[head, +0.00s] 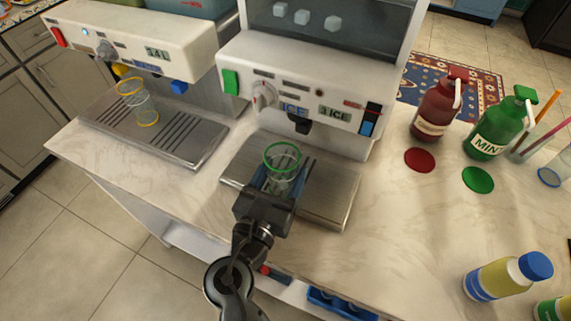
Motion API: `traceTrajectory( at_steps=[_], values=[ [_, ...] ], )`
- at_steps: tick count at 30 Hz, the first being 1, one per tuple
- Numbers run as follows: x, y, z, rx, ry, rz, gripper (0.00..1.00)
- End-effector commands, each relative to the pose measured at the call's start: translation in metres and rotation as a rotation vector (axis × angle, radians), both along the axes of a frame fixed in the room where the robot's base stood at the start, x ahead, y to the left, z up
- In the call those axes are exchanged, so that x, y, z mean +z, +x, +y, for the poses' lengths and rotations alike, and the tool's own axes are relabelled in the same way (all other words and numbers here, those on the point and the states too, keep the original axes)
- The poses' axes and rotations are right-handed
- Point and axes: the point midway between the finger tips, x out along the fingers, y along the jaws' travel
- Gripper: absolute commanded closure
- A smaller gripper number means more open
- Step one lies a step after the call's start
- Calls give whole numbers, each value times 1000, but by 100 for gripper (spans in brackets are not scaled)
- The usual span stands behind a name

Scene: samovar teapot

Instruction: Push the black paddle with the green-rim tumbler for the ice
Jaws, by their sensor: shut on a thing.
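The green-rim tumbler (283,158) is clear and stands about upright between the fingers of my gripper (281,183). My gripper is shut on it, low over the drip tray of the ice machine (283,92). I cannot tell whether the tumbler touches the tray. The black paddle (300,124) sits under the ICE label, up and to the right of the tumbler's rim. A gap seems to show between rim and paddle. The ice machine's panel reads "3 ICE", and ice cubes (303,17) show in its window.
A second machine (150,45) stands at left, with a yellow-rim tumbler (145,108) on its tray (185,150). The counter right of the ice tray is clear.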

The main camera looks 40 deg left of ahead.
Motion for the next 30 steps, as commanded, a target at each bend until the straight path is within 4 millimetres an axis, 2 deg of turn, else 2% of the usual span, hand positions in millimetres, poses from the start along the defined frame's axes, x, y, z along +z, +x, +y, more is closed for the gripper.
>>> traceTrajectory(
  at_steps=[21,30],
  values=[
    [2,-75,-18,0,1,0,67],
    [1,-81,-20,0,2,-2,67]
  ],
)
